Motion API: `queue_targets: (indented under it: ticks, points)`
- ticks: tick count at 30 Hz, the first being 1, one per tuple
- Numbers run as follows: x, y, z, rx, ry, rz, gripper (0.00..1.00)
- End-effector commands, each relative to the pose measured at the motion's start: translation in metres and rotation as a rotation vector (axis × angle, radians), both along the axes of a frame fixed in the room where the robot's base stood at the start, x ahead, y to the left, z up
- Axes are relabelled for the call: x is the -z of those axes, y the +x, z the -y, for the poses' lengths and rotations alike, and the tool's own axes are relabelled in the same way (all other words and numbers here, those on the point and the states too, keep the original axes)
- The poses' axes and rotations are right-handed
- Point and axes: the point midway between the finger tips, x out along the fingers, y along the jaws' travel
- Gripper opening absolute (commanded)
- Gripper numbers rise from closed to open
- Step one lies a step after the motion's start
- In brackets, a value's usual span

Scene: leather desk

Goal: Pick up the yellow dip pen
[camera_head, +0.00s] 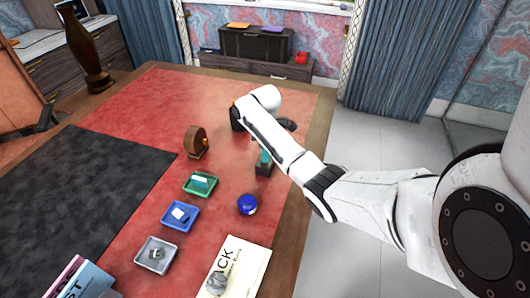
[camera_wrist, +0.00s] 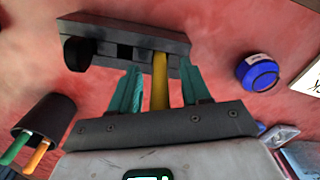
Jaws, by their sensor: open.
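The yellow dip pen (camera_wrist: 159,82) shows in the wrist view, with its far end at the dark pen stand (camera_wrist: 110,30) and its near end hidden behind my gripper's dark palm. My gripper (camera_wrist: 161,74) is open, its two teal fingers on either side of the pen with a gap to it on both sides. I cannot tell how deep the pen sits between them. In the head view the stand (camera_head: 263,171) is small beside my arm, with a teal shape above it. The pen cannot be made out there.
A blue ink bottle (camera_wrist: 258,73) stands to the right. In the head view, a brown round-topped object (camera_head: 196,142), small trays (camera_head: 200,184) and a white book (camera_head: 246,262) share the desk.

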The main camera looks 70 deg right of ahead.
Motion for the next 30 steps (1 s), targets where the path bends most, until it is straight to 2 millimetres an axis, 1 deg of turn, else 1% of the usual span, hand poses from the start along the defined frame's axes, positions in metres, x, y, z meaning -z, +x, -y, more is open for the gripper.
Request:
queue_targets:
  ticks: [2,17,27,30]
  points:
    - [-0.0001,0.0000,0.0000,0.000,0.000,0.000,0.47]
    - [-0.0005,0.0000,0.0001,0.000,0.000,0.000,0.00]
    - [-0.0008,0.0001,0.0002,0.000,-0.001,0.000,0.00]
    - [-0.0051,0.0007,0.0004,0.000,-0.001,0.003,0.00]
